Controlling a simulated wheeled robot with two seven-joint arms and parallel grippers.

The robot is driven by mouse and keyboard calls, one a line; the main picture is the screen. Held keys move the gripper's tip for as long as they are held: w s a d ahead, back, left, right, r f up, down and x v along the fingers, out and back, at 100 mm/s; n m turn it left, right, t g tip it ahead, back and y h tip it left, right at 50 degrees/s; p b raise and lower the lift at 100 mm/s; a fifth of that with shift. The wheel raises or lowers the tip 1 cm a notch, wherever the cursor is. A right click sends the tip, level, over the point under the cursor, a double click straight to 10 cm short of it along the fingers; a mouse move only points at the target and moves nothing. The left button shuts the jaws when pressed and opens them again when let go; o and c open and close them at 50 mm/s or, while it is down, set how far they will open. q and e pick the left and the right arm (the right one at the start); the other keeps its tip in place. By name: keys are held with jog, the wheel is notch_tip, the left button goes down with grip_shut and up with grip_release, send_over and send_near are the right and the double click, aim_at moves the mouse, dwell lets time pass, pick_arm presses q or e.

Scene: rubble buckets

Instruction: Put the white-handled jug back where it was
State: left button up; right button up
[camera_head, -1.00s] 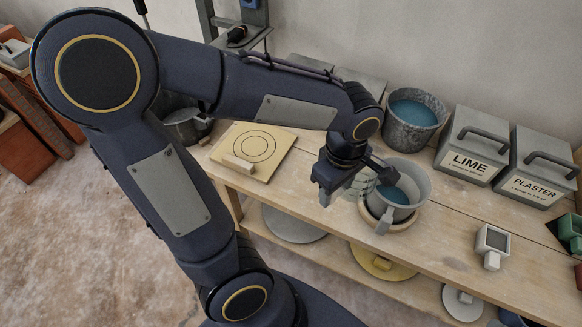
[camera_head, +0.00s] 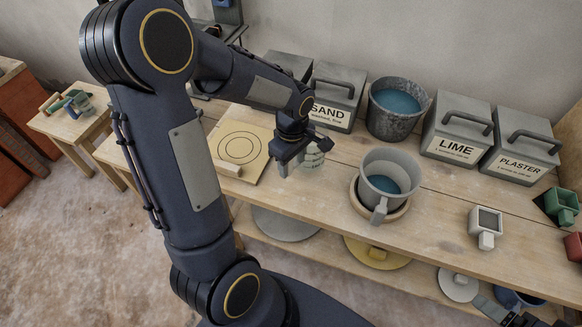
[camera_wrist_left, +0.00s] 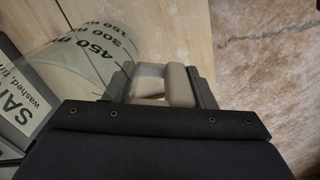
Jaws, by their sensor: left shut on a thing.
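The white-handled jug (camera_head: 313,155) is clear with dark volume marks. It is beside my left gripper (camera_head: 284,170) in the head view, partly hidden by it. In the wrist view the clear jug wall (camera_wrist_left: 92,42) shows at upper left, and its pale handle (camera_wrist_left: 180,86) lies between the fingers of my left gripper (camera_wrist_left: 162,84), which is shut on it. The jug appears over the workbench, just right of the yellow board with circles (camera_head: 240,148). I cannot tell its height. My right gripper (camera_head: 515,318) is barely in view at the lower right edge.
A grey bucket (camera_head: 377,165) with blue liquid stands on a round wooden base, right of the jug. Behind are a metal pail (camera_head: 395,122) and lidded SAND, LIME and PLASTER boxes (camera_head: 455,142). A small stool (camera_head: 65,125) at left holds other handled jugs.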

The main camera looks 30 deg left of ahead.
pick_arm(q)
jog(key=f, duration=0.3)
jog(key=shift+w+a+f, duration=0.2)
jog(key=shift+a, duration=0.15)
jog(key=shift+f, duration=0.35)
jog(key=shift+f, duration=0.1)
jog(key=o, duration=0.7)
jog(key=shift+f+b, duration=0.1)
jog(key=shift+b, duration=0.25)
jog(key=o, duration=0.5)
